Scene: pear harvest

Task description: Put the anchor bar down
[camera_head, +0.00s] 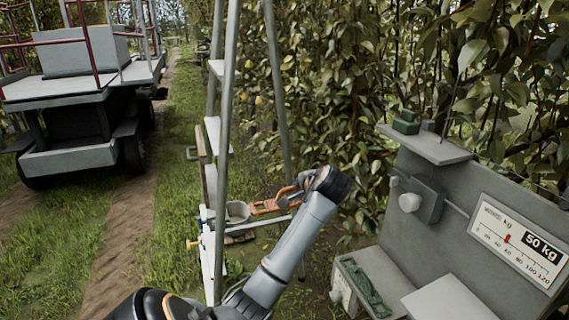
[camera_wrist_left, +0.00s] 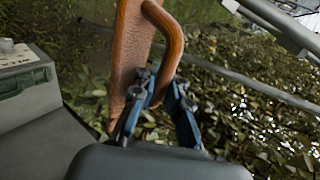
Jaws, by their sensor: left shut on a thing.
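The anchor bar, an orange-brown flat bar with a looped handle (camera_head: 266,206), is held out beside the ladder in the head view. In the left wrist view the bar (camera_wrist_left: 128,60) stands tall in the picture, with its curved handle running down between the blue fingers. My left gripper (camera_head: 301,190) is shut on the handle; its fingers also show in the left wrist view (camera_wrist_left: 163,92). The bar's lower end is partly hidden behind the fingers. Whether the bar touches anything beneath it cannot be told. My right gripper is not in view.
A grey weighing machine (camera_head: 461,210) stands at right. A wheeled platform (camera_head: 80,88) is at upper left. Leafy trees (camera_head: 340,90) fill the back; grass (camera_head: 180,185) is open at left.

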